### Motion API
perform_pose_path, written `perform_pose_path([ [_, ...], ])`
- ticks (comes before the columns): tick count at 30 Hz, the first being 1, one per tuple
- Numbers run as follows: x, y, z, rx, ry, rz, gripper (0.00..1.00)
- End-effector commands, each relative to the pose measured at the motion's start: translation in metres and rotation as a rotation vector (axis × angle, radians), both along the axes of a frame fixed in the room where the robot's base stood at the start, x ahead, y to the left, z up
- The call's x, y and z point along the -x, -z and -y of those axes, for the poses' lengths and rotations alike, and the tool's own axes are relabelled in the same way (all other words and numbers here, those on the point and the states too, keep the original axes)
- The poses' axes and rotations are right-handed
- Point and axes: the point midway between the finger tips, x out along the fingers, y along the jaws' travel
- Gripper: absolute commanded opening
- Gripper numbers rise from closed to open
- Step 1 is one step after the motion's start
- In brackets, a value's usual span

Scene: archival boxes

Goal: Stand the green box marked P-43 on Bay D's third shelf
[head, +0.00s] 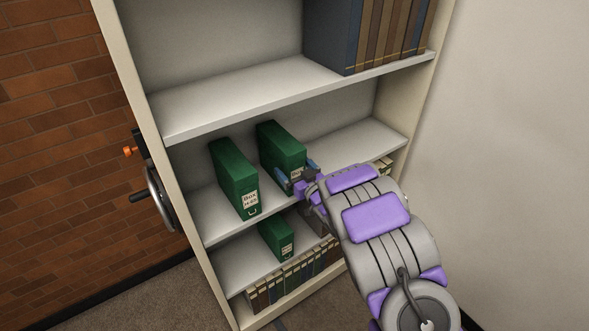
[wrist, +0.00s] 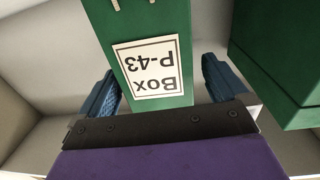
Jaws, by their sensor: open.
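The green box marked P-43 (head: 280,146) stands upright on the middle of the shelves in the head view. Its label is too small to read there, but reads "Box P-43" upside down in the wrist view (wrist: 152,68). My gripper (head: 298,174) is at the box's front face, its blue fingers open. In the wrist view my gripper (wrist: 162,88) has one finger on each side of the box, with the label between them. I cannot tell whether either finger touches it. The shelf board (head: 340,146) shows bare to the right of the box. No bay sign is in view.
Another labelled green box (head: 234,178) stands left of P-43, close beside my finger; it fills the wrist view's right side (wrist: 285,60). A smaller-looking green box (head: 277,240) and several books (head: 290,281) are below. Blue and brown volumes (head: 385,35) stand above. A handwheel (head: 160,198) is at the left.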

Motion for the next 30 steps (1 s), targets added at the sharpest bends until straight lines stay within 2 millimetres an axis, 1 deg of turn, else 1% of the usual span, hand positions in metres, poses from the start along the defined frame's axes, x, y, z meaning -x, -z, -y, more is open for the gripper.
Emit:
perform_pose_path([
  [5,0.012,0.000,0.010,0.000,0.002,-0.002,1.00],
  [8,0.025,-0.001,0.020,0.001,0.004,-0.004,1.00],
  [15,0.064,-0.001,0.044,0.002,0.003,-0.005,1.00],
  [21,0.088,-0.001,0.059,0.002,0.003,-0.003,1.00],
  [25,0.097,-0.001,0.064,0.000,0.002,-0.001,1.00],
  [30,0.100,0.000,0.066,0.000,0.001,0.000,1.00],
])
